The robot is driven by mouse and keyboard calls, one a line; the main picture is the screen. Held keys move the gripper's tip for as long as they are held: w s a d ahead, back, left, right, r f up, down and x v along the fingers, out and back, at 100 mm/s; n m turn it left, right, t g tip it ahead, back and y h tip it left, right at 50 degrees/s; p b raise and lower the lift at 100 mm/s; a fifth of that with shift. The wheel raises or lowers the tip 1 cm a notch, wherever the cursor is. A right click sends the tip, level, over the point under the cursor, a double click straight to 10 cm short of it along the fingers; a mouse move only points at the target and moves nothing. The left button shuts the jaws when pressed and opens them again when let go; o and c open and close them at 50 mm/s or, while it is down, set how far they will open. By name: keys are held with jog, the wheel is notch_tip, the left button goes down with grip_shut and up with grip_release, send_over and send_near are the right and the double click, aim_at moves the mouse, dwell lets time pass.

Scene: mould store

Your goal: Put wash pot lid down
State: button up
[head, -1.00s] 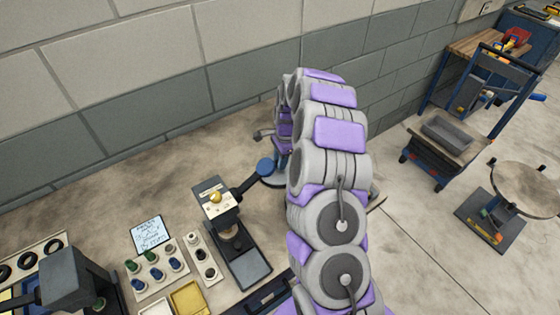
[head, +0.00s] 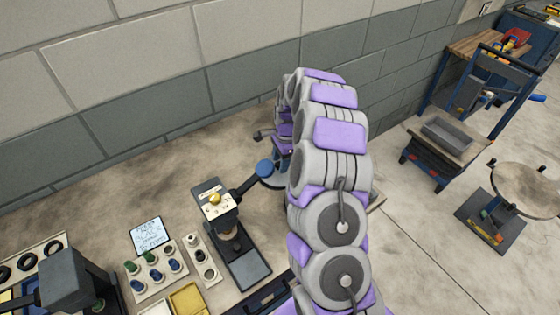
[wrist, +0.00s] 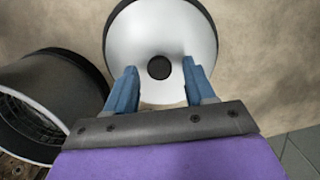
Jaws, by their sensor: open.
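The wash pot lid (wrist: 161,25), a pale round disc with a dark rim and a small black knob (wrist: 159,68) at its centre, shows at the top middle of the wrist view. It appears to lie knob up on a tan surface. My gripper (wrist: 159,73) is open, its two blue fingers apart on either side of the knob, with no clear contact on it. The wash pot (wrist: 52,72), dark outside with a pale rim, is at the left of the wrist view, its mouth open and uncovered. In the head view my arm hides the lid and fingertips.
In the head view, a small press (head: 240,260) and a tray of coloured pegs (head: 155,275) stand on the bench at lower left. A blockwork wall (head: 130,80) runs behind. A cart (head: 445,150) and a round-topped stand (head: 520,185) are at right.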

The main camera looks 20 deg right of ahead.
notch_tip(320, 180, up, 12)
jog(key=d+p, duration=0.1)
jog(key=p, duration=0.1)
jog(key=shift+d+f, duration=0.25)
jog(key=shift+d, duration=0.1)
